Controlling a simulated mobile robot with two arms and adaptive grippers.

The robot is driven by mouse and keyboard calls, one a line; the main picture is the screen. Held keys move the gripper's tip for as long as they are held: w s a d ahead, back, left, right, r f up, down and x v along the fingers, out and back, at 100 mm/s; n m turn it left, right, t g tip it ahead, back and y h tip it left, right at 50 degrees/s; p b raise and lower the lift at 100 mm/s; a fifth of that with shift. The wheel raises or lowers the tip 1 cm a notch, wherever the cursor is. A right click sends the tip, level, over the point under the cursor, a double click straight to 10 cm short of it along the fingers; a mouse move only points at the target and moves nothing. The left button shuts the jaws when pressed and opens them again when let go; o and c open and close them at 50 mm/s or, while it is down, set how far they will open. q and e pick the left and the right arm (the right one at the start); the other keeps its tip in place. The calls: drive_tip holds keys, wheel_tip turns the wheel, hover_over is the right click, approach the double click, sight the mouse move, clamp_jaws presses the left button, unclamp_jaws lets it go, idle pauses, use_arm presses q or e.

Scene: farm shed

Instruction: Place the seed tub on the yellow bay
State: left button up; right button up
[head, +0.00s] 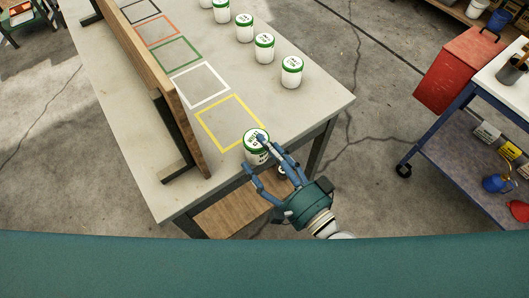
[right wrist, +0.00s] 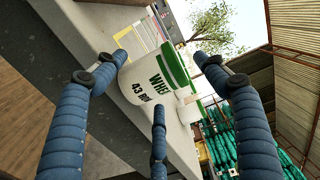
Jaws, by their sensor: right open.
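A white seed tub with a green-banded lid (head: 254,147) is at the near right corner of the yellow bay (head: 205,129), a yellow square outline on the table. The tub hides part of that corner and seems to stand mostly outside the outline. My right gripper (head: 257,157) is open, with its fingers spread around the tub from the near right side. Finger contact cannot be told. My left gripper is not in view.
A wooden board (head: 150,80) stands upright on the left. A blue trolley (head: 440,125) and red bin (head: 458,68) are right.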

drive_tip(key=b+v, duration=0.3)
drive_tip(key=v, duration=0.9)
